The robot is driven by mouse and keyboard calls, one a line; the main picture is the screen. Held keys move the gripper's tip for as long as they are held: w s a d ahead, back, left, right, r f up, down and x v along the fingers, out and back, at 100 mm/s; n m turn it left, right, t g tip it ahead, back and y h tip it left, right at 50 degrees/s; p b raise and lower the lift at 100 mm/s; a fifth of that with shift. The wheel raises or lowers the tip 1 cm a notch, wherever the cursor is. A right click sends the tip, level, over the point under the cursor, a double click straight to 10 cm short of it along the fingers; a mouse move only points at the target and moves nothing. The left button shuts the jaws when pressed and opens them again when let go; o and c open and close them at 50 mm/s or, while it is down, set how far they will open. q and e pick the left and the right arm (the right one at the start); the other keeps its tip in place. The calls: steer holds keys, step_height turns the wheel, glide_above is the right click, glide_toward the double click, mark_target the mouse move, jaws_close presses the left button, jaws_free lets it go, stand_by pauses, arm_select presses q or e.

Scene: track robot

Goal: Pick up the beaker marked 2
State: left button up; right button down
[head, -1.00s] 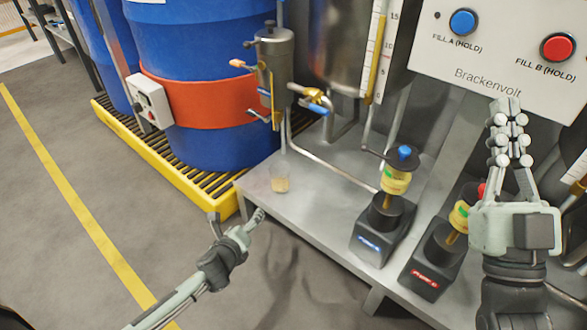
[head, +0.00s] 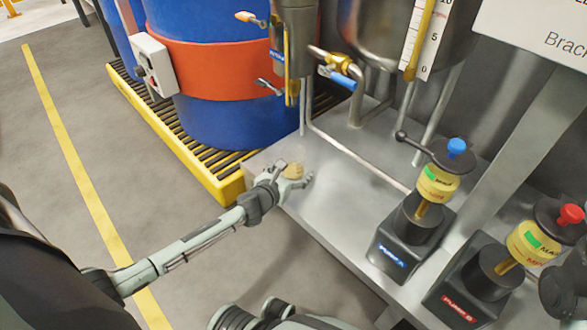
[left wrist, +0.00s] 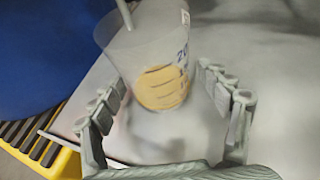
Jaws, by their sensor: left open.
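A clear beaker (head: 293,170) with tan contents stands near the left front corner of the steel bench. In the left wrist view the beaker (left wrist: 140,55) is large, with blue markings on its right side that I cannot fully read. My left gripper (head: 292,183) is at the bench edge, right in front of the beaker and partly hiding it. In the left wrist view its open fingers (left wrist: 172,95) point at the beaker, with its lower part showing between them. I cannot tell whether they touch it.
A thin pipe (left wrist: 125,14) comes down to the beaker's mouth. Behind the bench corner stand a blue drum (head: 222,115) and a yellow pallet edge (head: 205,178). Pump A (head: 412,235) and another red-labelled pump (head: 480,285) stand to the right. The bench between is clear.

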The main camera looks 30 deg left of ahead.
arm_select(q)
steer(key=shift+w+f, duration=0.15)
steer(key=shift+w, duration=0.25)
steer(key=shift+c, duration=0.3)
steer(key=c, duration=1.3)
steer(key=shift+c, duration=0.2)
steer(key=shift+r, duration=0.2)
